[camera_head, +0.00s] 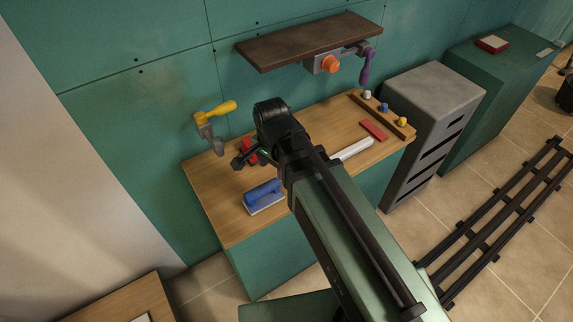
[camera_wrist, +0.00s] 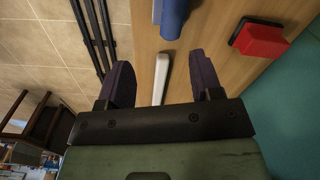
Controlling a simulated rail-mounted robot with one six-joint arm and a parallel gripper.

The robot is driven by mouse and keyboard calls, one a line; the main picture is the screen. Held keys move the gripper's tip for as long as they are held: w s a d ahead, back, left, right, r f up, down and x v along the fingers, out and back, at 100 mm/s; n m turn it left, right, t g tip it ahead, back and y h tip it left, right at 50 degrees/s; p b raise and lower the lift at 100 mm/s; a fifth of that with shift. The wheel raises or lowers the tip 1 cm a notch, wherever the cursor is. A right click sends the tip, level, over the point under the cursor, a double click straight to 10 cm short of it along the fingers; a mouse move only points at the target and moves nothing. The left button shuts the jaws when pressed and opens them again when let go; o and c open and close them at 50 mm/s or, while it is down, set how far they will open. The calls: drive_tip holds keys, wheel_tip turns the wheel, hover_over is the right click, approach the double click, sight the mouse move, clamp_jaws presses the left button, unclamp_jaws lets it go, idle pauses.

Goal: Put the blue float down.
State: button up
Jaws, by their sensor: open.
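The blue float (camera_head: 264,195) rests on the wooden bench top, near its front left part, with its blue handle up and a pale base below. It also shows at the top edge of the wrist view (camera_wrist: 173,17), partly cut off. My gripper (camera_wrist: 161,62) is open and empty, its two dark fingers spread above the bench. The float lies beyond the fingertips and apart from them. In the head view my arm hides much of the gripper.
The wooden bench (camera_head: 215,215) also holds a long white bar (camera_head: 353,149), a red block (camera_wrist: 260,40), a flat red piece (camera_head: 373,130) and a rack of small knobs (camera_head: 383,113). A yellow-handled tool (camera_head: 215,112) hangs on the green wall. A dark shelf (camera_head: 310,42) juts out above.

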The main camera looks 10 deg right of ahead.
drive_tip(key=s+d+n, duration=0.3)
drive_tip(key=d+n, duration=0.7)
drive_tip(key=shift+d, duration=0.3)
drive_tip(key=shift+s+d, duration=0.1)
